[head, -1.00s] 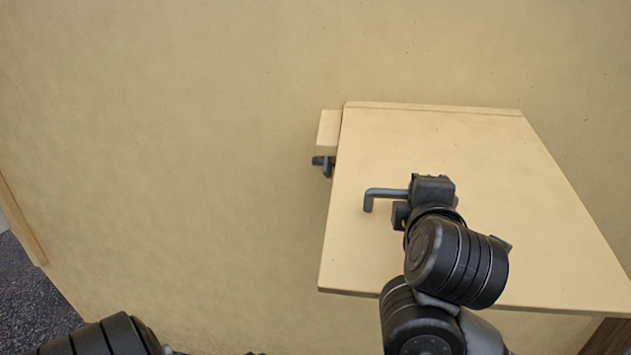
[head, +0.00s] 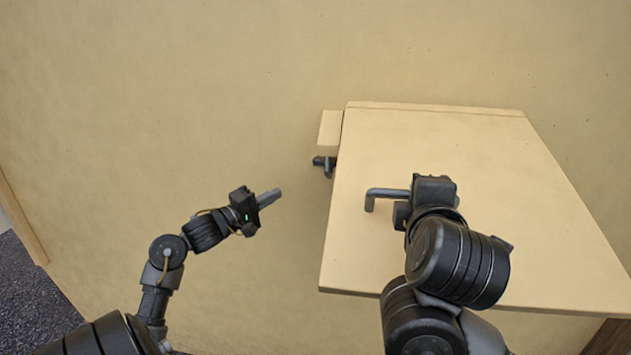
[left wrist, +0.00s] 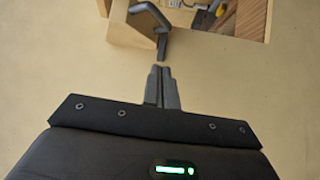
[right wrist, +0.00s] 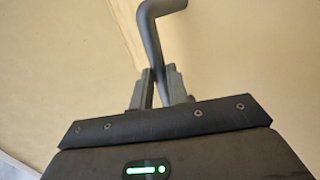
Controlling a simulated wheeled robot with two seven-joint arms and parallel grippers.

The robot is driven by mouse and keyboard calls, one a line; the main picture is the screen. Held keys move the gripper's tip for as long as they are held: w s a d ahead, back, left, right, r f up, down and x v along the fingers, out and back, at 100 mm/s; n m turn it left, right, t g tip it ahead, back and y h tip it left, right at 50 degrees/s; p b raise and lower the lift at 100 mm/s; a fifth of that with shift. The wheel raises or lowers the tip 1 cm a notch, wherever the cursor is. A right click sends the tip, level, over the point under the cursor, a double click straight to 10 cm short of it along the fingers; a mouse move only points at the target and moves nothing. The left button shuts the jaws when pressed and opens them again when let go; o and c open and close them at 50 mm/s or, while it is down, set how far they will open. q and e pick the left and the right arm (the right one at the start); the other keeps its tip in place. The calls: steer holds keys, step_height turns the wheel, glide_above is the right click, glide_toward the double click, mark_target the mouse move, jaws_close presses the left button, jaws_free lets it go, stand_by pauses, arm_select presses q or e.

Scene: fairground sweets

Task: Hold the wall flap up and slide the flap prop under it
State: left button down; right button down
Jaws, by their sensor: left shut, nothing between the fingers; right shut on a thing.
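The wall flap (head: 480,190) is a tan board standing out from the wall, raised. My right gripper (head: 408,202) is shut on the flap's grey bent handle (head: 373,193); the right wrist view shows the handle (right wrist: 154,40) between the fingers. The flap prop (head: 329,133) appears to be the tan block with a dark handle (head: 328,165) at the wall, beside the flap's left edge. The handle also shows in the left wrist view (left wrist: 150,14). My left gripper (head: 277,194) is shut and empty, left of the prop and apart from it.
The left wrist view shows an opening (left wrist: 225,18) in the wall with things inside, too small to name. The tan wall (head: 180,110) left of the flap is bare. Dark ground (head: 30,290) shows at the lower left.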

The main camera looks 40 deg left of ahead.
arm_select(q)
steer(key=shift+f+n, duration=0.1)
steer(key=shift+n, duration=1.2)
arm_select(e)
steer(key=shift+r, duration=0.1)
arm_select(q)
steer(key=w+d+r, duration=0.1)
steer(key=w+d, duration=0.3)
steer(key=w, duration=0.8)
steer(key=shift+w+r, duration=0.25)
steer(key=shift+r, duration=0.15)
arm_select(e)
steer(key=shift+s+a, duration=0.15)
arm_select(q)
steer(key=w+d, duration=0.4)
steer(key=d, duration=0.2)
steer(key=shift+d, duration=0.25)
arm_select(e)
steer(key=shift+s+a, duration=0.15)
steer(key=shift+s, duration=0.05)
